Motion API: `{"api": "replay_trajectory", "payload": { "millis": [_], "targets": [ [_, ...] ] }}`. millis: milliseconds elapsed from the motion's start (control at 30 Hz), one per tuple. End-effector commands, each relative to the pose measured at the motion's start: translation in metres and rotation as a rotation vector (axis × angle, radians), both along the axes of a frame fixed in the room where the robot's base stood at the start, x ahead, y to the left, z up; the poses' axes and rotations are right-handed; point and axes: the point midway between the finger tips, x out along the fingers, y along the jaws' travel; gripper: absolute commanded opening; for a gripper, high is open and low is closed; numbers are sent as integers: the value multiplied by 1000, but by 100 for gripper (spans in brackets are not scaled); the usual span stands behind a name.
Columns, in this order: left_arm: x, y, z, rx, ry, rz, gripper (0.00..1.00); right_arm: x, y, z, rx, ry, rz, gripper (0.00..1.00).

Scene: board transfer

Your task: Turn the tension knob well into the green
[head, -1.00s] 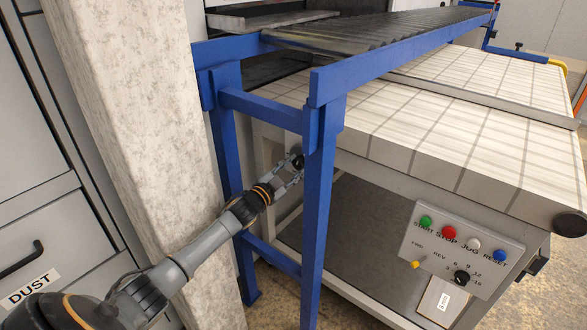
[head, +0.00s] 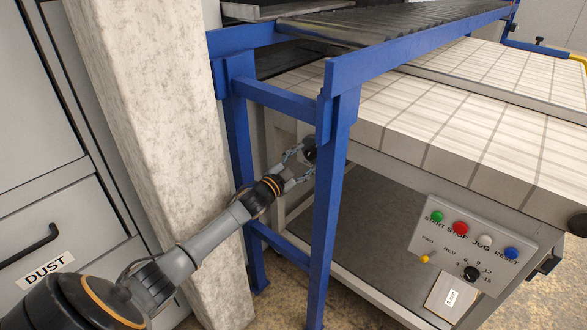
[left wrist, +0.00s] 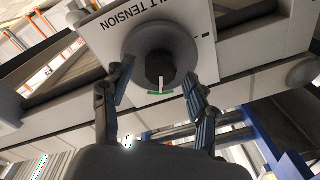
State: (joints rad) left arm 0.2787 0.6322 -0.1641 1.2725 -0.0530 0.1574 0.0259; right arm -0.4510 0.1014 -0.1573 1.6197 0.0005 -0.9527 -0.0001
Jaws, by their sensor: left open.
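The tension knob (left wrist: 160,65) is dark, on a grey round dial on a white plate with lettering ending in "TENSION". Its white pointer mark (left wrist: 161,83) points down at a green band (left wrist: 160,93). In the head view the knob (head: 310,149) shows behind the blue frame, partly hidden by its post. My left gripper (head: 304,162) is open, its fingers at the knob. In the left wrist view its fingertips (left wrist: 157,71) stand apart on either side of the knob; I cannot tell whether they touch it. My right gripper is not in view.
A blue frame post (head: 329,220) stands just right of my left gripper. A concrete pillar (head: 155,140) and a grey cabinet (head: 50,220) are at the left. A control panel (head: 473,240) with coloured buttons is at the right, below the gridded tabletop (head: 480,120).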

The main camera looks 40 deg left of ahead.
Motion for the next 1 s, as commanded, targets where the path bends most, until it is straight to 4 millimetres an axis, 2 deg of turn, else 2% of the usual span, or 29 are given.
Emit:
{"api": "replay_trajectory", "payload": {
  "millis": [400, 600, 800, 1000],
  "targets": [
    [-73, 3, -6, 0, 4, -2, 58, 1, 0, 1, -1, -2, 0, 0],
    [-101, 5, -8, 0, 3, -1, 58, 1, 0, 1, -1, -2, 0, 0],
    [-113, 6, -8, 0, 1, -1, 58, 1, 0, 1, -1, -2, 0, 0],
    [-114, 6, -8, 0, 1, 0, 58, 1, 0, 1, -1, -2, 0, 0]
  ]
}}
